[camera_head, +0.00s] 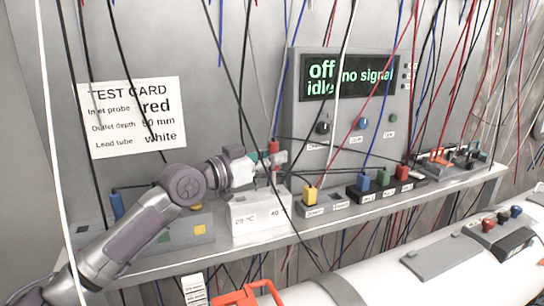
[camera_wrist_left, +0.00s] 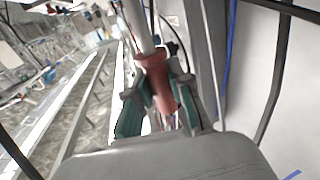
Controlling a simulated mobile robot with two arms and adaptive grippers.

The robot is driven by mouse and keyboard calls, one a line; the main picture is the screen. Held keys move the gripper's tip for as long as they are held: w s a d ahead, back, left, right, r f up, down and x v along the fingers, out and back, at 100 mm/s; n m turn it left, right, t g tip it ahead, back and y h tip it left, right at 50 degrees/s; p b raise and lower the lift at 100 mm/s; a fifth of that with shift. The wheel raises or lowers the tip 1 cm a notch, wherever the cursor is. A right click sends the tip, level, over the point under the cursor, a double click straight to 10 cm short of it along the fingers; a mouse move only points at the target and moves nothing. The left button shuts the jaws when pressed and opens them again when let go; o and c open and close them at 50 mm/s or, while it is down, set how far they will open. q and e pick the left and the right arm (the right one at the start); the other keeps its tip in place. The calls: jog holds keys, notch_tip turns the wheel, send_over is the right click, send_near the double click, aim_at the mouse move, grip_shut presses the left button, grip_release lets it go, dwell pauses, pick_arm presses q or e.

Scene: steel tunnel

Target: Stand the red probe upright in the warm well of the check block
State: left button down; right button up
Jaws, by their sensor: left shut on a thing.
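The red probe (camera_head: 274,147) is in my left gripper (camera_head: 276,160), above the check block. In the left wrist view the probe's red handle (camera_wrist_left: 156,76) sits between the two green-padded fingers of the left gripper (camera_wrist_left: 157,95), with a pale shaft running away from the palm. The white check block (camera_head: 258,226) stands on the shelf, with labels reading 25 °C at left and 40 at right. The gripper is over its right, 40 side. The wells are too small to make out, and I cannot tell whether the probe's lower end is inside one. My right gripper is out of view.
A grey meter (camera_head: 345,125) behind reads "off idle" and "no signal". Yellow (camera_head: 310,195), blue, green and red plugs stand right of the block on the shelf (camera_head: 340,228). Many thin wires hang across the front. A test card (camera_head: 135,117) is on the wall.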

pick_arm(q)
jog(key=shift+s+f, duration=0.1)
jog(key=shift+f, duration=0.45)
jog(key=c, duration=1)
grip_release()
jog(key=shift+d, duration=0.1)
